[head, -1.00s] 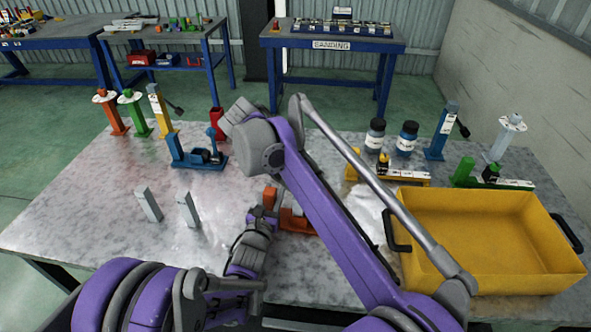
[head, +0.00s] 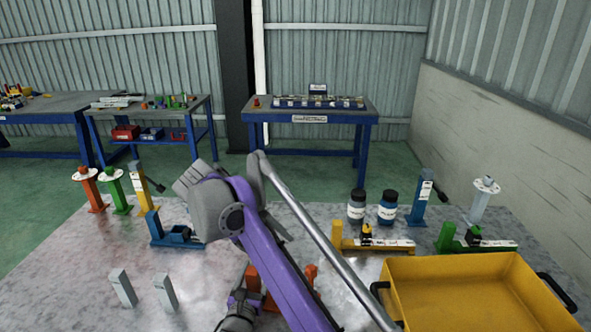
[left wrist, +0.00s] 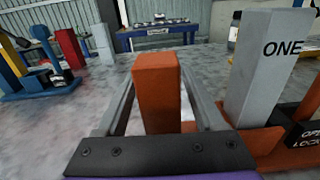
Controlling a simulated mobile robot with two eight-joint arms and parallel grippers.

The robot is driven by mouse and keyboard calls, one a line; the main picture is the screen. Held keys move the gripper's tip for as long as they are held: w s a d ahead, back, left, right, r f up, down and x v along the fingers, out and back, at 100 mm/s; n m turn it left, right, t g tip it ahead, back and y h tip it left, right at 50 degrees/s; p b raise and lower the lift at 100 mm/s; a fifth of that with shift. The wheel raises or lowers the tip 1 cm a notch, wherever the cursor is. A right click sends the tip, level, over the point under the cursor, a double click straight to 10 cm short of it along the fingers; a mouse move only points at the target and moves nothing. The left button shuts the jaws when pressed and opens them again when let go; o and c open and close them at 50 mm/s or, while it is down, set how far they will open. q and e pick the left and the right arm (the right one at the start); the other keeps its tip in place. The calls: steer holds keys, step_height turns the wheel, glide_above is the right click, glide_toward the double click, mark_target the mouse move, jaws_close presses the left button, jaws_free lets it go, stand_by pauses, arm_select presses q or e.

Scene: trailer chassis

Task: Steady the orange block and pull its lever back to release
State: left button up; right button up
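The orange block (left wrist: 158,92) stands upright between the two fingers of my left gripper (left wrist: 158,85) in the left wrist view; the finger ends meet its sides, with gaps nearer the palm. In the head view the orange block (head: 253,279) is just above my left gripper (head: 243,296). Right of it in the wrist view, a grey block marked ONE (left wrist: 262,75) stands by an orange base (left wrist: 255,146) with a black lock label. An orange end piece (head: 312,273) shows beyond my right arm. That arm hides the middle of the fixture. My right gripper is not visible.
A yellow bin (head: 455,268) stands at right. Blue (head: 175,236), yellow (head: 345,242) and green (head: 447,238) fixtures, two bottles (head: 388,208) and several posts line the table's back. Two grey blocks (head: 122,288) stand at left; the tabletop between is clear.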

arm_select(q)
steer(key=shift+o, duration=1.1)
steer(key=shift+s, duration=0.1)
steer(key=shift+s+a+b, duration=0.2)
steer(key=shift+s+b, duration=0.1)
steer(key=shift+s, duration=1.7)
steer(key=shift+s+a+b, duration=0.15)
steer(key=shift+s+b, duration=0.1)
steer(key=shift+s, duration=1.7)
steer(key=shift+o, duration=0.8)
